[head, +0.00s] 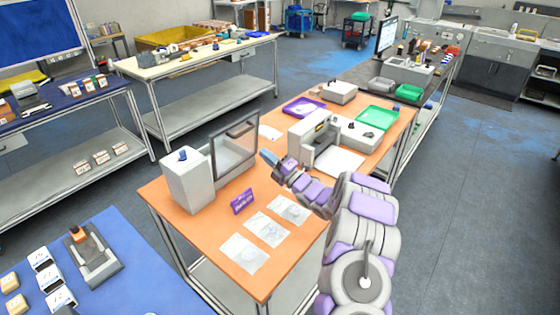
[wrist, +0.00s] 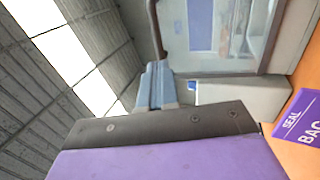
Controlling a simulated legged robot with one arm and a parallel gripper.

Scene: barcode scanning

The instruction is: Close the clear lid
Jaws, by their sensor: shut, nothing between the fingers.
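The clear lid (head: 235,150) is a see-through panel in a grey frame with a dark upper edge. It stands upright, swung open beside the light grey box machine (head: 188,182) on the orange-topped table. In the wrist view the clear lid (wrist: 230,62) fills the upper right. My gripper (head: 268,157) is shut and empty, just right of the lid's right edge in the head view. Its blue-grey fingers also show in the wrist view (wrist: 157,82), in front of the lid's frame. I cannot tell whether they touch it.
A grey-white device (head: 315,138), a purple tray (head: 303,107) and a green tray (head: 377,117) stand farther back on the orange table (head: 170,208).

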